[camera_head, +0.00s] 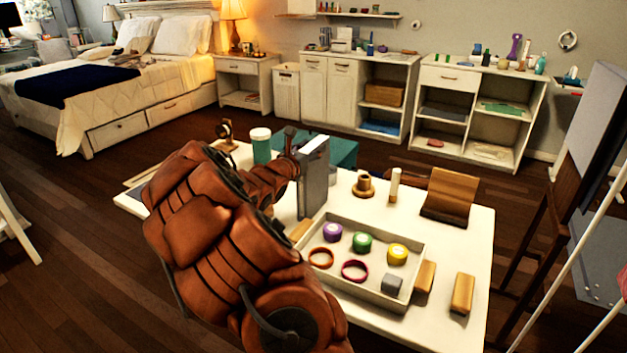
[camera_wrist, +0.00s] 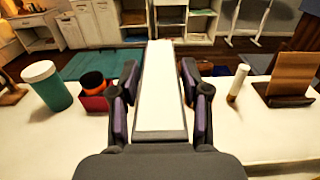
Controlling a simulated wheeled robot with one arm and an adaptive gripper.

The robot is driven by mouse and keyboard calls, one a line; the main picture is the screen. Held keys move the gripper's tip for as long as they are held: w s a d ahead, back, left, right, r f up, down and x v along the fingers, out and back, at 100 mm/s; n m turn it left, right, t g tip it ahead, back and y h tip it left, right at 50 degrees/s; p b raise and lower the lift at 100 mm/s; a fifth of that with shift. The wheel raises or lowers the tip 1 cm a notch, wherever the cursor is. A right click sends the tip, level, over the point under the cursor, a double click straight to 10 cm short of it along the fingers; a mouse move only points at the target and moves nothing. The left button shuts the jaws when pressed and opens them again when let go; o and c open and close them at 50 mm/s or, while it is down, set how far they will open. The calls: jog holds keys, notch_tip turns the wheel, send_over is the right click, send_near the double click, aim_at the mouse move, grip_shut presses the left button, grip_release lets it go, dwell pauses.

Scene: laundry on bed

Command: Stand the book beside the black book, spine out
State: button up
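A grey book (camera_head: 314,182) with white page edges stands upright near the middle of the white table. In the wrist view its pale top edge (camera_wrist: 161,85) runs away between my fingers. My gripper (camera_head: 293,145) is at its upper part, with the fingers against both sides in the wrist view (camera_wrist: 160,90). I cannot tell whether the book's bottom touches the table. A wooden holder with a dark base (camera_head: 448,195) stands to the right; it also shows in the wrist view (camera_wrist: 290,78). I cannot make out a black book. My arm hides part of the table.
A shallow tray (camera_head: 418,262) with tape rolls, rings and a grey cube lies in front of the book. Wooden blocks (camera_head: 463,293) lie right of it. A green cup with white lid (camera_head: 261,146), a wooden spool (camera_head: 363,187) and a pale cylinder (camera_head: 394,186) stand nearby.

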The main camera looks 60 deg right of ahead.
grip_shut()
jog(key=shift+r, duration=0.1)
dwell(0.5)
